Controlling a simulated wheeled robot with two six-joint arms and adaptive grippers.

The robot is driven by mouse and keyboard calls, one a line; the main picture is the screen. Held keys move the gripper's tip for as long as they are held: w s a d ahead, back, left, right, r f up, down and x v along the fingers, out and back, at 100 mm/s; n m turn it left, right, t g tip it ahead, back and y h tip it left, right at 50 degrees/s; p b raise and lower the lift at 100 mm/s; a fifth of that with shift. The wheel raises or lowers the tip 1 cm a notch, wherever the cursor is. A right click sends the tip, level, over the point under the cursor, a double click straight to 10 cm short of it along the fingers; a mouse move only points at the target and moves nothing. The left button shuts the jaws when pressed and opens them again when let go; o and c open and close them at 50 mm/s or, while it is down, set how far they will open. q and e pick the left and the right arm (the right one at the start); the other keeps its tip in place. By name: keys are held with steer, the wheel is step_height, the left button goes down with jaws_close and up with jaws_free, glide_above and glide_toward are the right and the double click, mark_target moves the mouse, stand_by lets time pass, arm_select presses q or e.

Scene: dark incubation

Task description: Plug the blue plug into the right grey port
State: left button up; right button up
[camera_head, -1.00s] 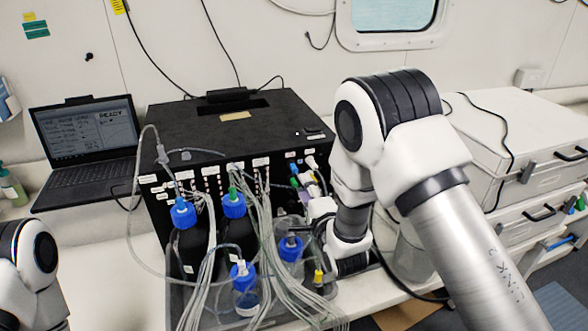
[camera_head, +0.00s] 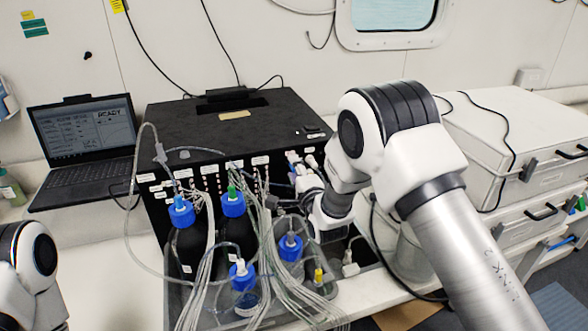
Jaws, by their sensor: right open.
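The black box (camera_head: 235,125) carries a row of labelled ports along its front face, with many thin clear lines plugged in. My right gripper (camera_head: 300,188) is at the right end of that face, open, with its fingers small and partly hidden by my own wrist. I cannot make out the blue plug or the right grey port; my gripper and wrist cover that area. White connector ends (camera_head: 301,160) show just above the gripper. Only a link of my left arm shows at the lower left; its gripper is out of view.
Blue-capped bottles (camera_head: 233,205) and bundled tubing (camera_head: 275,265) stand in a tray in front of the box. A laptop (camera_head: 85,145) is at left. A clear jar (camera_head: 413,255) and white cases (camera_head: 520,150) are at right. A white connector (camera_head: 349,265) lies below my wrist.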

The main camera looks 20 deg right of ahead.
steer(key=shift+w+f, duration=0.1)
steer(key=shift+f, duration=0.05)
steer(key=shift+b, duration=0.35)
stand_by(0.5)
jaws_close()
steer(key=shift+s, duration=0.2)
steer(key=shift+s, duration=0.6)
steer(key=shift+s+d, duration=0.1)
steer(key=shift+s, duration=2.15)
